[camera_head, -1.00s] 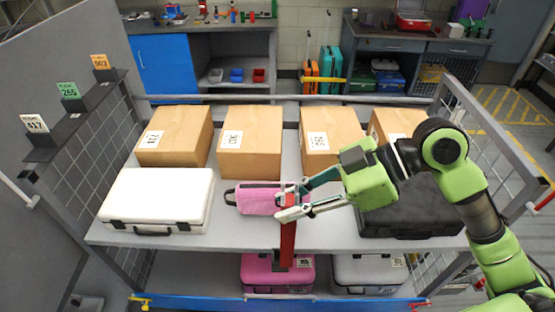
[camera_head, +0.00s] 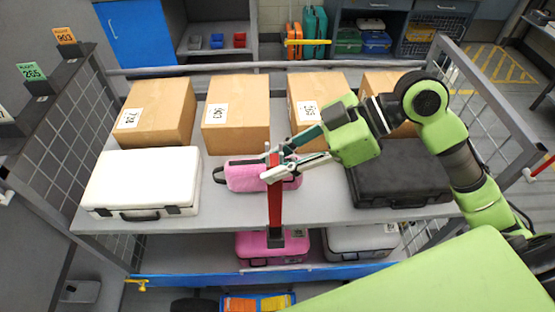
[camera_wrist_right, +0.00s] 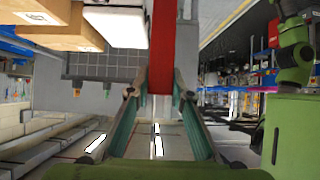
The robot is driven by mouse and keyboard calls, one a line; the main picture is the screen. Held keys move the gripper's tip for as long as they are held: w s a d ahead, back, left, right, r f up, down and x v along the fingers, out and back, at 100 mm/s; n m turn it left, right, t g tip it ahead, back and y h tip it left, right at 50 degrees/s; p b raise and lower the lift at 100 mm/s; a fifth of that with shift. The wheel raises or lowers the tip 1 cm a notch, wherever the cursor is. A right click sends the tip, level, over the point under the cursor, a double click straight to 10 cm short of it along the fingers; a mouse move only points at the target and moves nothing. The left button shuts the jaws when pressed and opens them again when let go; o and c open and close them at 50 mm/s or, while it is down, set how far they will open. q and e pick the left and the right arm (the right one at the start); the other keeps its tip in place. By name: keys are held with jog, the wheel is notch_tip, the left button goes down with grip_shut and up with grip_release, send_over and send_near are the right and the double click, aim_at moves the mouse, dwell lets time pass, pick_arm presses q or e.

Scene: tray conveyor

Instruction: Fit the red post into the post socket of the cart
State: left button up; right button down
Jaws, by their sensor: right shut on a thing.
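The red post (camera_head: 275,205) stands about upright in the head view, in front of the cart's upper shelf (camera_head: 330,213). My right gripper (camera_head: 267,168) is shut on it near its upper end. In the right wrist view the post (camera_wrist_right: 162,45) runs up between the two fingers (camera_wrist_right: 160,92). A dark piece (camera_head: 275,242) shows at the post's lower end, in front of a pink case. I cannot tell whether it is part of the post or of the cart. I cannot make out the post socket for certain. My left gripper is out of view.
The upper shelf holds several cardboard boxes (camera_head: 236,130), a white case (camera_head: 140,182), a pink bag (camera_head: 240,177) and a black case (camera_head: 400,180). A pink case (camera_head: 250,247) and a grey case (camera_head: 350,240) lie below. A blue bar (camera_head: 200,281) runs along the cart's lower front.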

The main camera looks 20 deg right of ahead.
aim_at(278, 197)
pick_arm(q)
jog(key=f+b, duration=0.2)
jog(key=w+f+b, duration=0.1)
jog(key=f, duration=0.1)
jog(key=shift+b, duration=0.35)
pick_arm(e)
notch_tip(278, 197, down, 5)
jog(key=shift+f, duration=0.1)
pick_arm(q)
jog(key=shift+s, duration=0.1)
pick_arm(e)
jog(key=shift+s, duration=0.1)
pick_arm(q)
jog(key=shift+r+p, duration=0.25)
jog(key=shift+p, duration=0.05)
dwell(0.8)
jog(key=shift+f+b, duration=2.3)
pick_arm(e)
jog(key=shift+f, duration=3)
jog(key=c, duration=1.7)
grip_release()
